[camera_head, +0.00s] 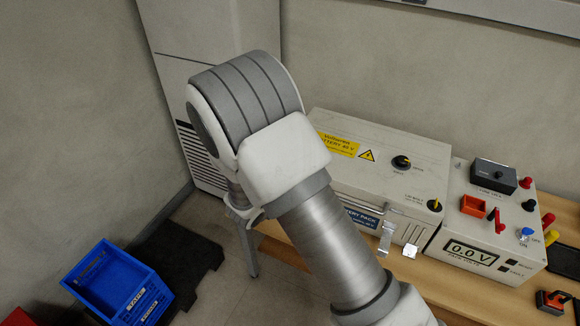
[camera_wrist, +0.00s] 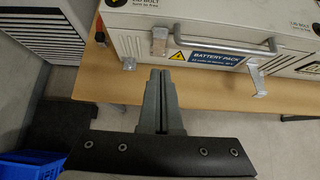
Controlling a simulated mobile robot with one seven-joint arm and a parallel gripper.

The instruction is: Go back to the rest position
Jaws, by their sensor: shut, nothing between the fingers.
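My gripper (camera_wrist: 161,108) is shut and empty in the wrist view. Its grey fingertips point at the front edge of the wooden bench (camera_wrist: 115,87), below the battery pack box (camera_wrist: 150,22). In the head view my arm crosses the middle of the picture and hides the gripper. The beige battery pack (camera_head: 385,165) stands on the bench with its lid closed, and its left part is behind my arm. A metal handle (camera_wrist: 222,44) and a latch (camera_wrist: 159,42) show on its front.
A meter box (camera_head: 490,225) reading 0.0 V stands right of the battery pack. A blue crate (camera_head: 118,285) sits on a black pallet at the lower left. A tall white cabinet (camera_head: 180,45) stands behind my arm. A red and black object (camera_head: 553,301) lies on the bench at right.

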